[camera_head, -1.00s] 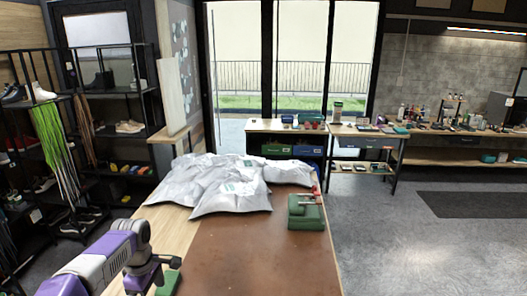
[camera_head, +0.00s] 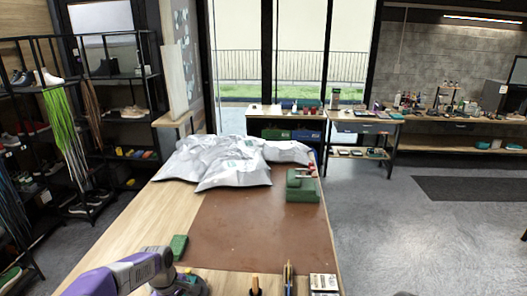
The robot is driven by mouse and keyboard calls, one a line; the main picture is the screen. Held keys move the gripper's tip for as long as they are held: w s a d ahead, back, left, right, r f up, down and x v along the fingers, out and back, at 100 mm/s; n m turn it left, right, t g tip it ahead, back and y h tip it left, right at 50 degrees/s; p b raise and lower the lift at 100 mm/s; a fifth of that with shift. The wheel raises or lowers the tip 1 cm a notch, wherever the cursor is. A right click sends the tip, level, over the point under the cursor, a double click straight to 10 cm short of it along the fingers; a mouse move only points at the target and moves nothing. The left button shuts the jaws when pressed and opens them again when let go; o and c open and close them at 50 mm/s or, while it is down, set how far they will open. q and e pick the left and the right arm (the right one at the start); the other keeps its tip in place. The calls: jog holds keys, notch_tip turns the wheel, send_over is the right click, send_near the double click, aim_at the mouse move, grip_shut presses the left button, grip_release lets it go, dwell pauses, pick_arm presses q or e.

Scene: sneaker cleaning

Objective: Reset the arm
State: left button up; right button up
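My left arm comes in at the bottom left. Its gripper (camera_head: 188,284) is at the bottom edge, over the near left part of the table. Its fingers are hidden or cut off, so I cannot tell whether they are open. A small green block (camera_head: 180,247) lies on the table just beyond the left gripper, and a gap shows between them. My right gripper is not in view.
The wooden table (camera_head: 168,207) has a brown mat (camera_head: 262,225), mostly bare. Silver bags (camera_head: 235,174) lie at its far end. A green case (camera_head: 302,188) sits at the right edge. Tools (camera_head: 288,278) and a small box (camera_head: 323,283) are at the near edge. A shoe rack (camera_head: 75,135) stands left.

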pick_arm(q)
jog(key=s+d+f+m+h+b, duration=0.1)
jog(key=s+d+f+m+b, duration=0.2)
jog(key=f, duration=0.7)
jog(key=s+d+f+m+h+b, duration=0.1)
jog(key=s+d+f+m, duration=0.1)
jog(key=s+d+f, duration=0.6)
jog(key=s+d+f+m+b, duration=0.2)
jog(key=s+f, duration=0.4)
jog(key=s+d+f+m+h+b, duration=0.1)
jog(key=s+f+m+b, duration=0.1)
jog(key=s+f, duration=0.4)
jog(key=shift+s+d+f+m+t, duration=0.3)
jog(key=shift+d+f+m, duration=0.1)
jog(key=shift+f+m, duration=0.35)
